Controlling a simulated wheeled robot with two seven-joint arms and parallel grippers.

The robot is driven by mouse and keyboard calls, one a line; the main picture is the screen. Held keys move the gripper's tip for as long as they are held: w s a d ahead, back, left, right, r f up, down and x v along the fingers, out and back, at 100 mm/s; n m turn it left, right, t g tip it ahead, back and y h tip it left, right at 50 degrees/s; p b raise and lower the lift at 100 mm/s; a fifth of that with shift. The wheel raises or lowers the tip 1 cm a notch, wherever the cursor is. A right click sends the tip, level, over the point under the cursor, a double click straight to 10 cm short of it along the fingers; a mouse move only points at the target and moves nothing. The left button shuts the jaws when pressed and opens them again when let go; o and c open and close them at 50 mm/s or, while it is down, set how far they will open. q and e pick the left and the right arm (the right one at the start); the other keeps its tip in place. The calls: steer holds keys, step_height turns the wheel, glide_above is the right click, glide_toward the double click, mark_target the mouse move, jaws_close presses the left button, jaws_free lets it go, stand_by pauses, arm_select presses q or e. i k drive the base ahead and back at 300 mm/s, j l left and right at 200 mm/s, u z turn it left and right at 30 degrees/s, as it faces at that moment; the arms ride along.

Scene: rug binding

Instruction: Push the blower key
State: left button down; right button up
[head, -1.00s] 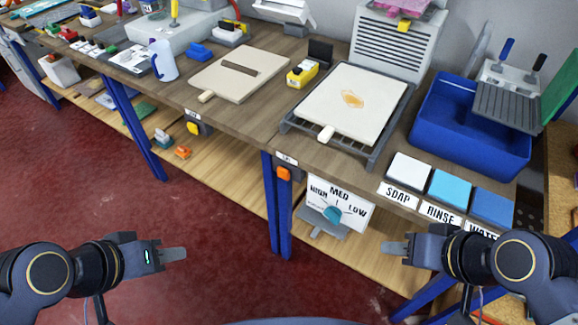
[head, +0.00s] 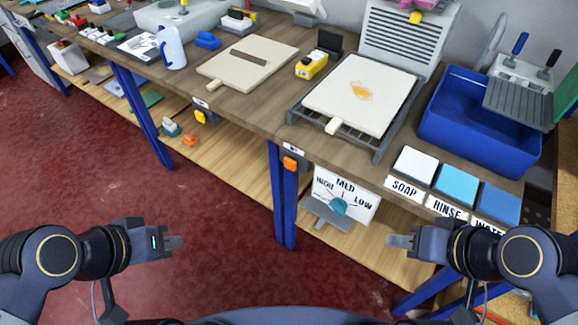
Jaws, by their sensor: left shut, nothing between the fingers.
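I cannot tell for certain which key is the blower key. An orange key (head: 290,163) sits on the bench's front edge at the top of a blue leg, under a small white label (head: 294,150) too small to read. A yellow key (head: 200,117) sits on the front edge further left, also under a small label. A grey louvred unit (head: 405,45) stands at the back of the bench. My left gripper (head: 182,242) is shut and empty, in front of and below the bench edge. My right gripper (head: 390,241) looks shut and empty, lower right of the orange key.
A HIGH/MED/LOW dial panel (head: 345,195) hangs below the bench top. SOAP and RINSE pads (head: 415,163), a blue tub (head: 470,130) and a cream board (head: 358,95) on a rack are on top. Red floor (head: 220,200) is clear between my grippers.

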mark_target(290, 164)
steer(key=k+z, duration=0.2)
steer(key=z, duration=0.3)
steer(key=k+z, duration=0.2)
steer(key=z, duration=0.3)
